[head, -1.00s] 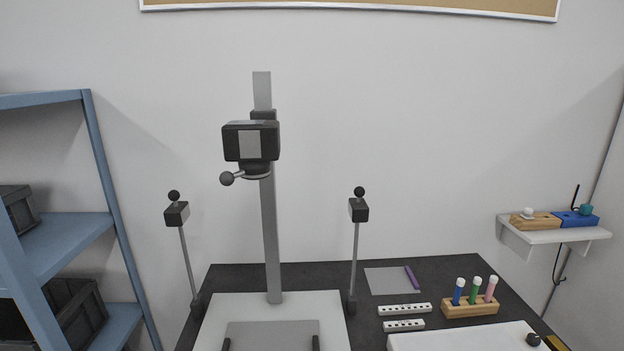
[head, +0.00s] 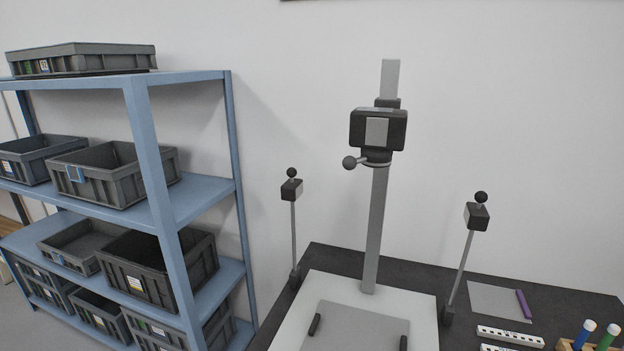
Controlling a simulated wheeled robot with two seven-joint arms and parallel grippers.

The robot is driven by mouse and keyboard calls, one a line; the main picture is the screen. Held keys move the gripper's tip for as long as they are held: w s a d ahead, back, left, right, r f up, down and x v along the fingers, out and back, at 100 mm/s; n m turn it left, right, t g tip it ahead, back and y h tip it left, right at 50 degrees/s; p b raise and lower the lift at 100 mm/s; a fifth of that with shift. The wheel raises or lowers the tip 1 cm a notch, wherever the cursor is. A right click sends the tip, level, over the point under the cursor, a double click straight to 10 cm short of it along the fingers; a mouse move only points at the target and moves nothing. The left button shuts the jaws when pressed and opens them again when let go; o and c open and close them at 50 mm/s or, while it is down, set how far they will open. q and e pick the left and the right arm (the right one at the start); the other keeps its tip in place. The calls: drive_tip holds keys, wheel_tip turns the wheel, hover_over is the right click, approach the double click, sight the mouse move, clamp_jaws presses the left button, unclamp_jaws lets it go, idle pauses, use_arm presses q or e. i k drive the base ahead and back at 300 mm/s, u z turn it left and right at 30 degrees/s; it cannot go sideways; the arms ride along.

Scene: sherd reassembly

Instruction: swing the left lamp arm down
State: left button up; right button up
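The left lamp arm (head: 294,235) is a thin grey rod standing close to upright at the left of the copy stand. A dark lamp head (head: 291,190) with a round black knob on top sits at its upper end. The right lamp arm (head: 461,263) stands on the other side, leaning a little right, with its own lamp head (head: 476,216). Between them a grey column (head: 375,230) carries a black camera (head: 378,130) with a ball-ended lever. Neither of my grippers shows.
A blue shelf rack (head: 232,150) with several grey crates stands close at the left of the lamp. The white stand base (head: 425,305) bears a grey plate with two black bars. White scale bars (head: 510,337) and a purple marker (head: 523,304) lie at the right.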

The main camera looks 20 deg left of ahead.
sight(291, 190)
drive_tip(key=k, duration=1.3)
drive_tip(key=u, duration=0.8)
drive_tip(key=i, duration=1.2)
drive_tip(key=z, duration=0.3)
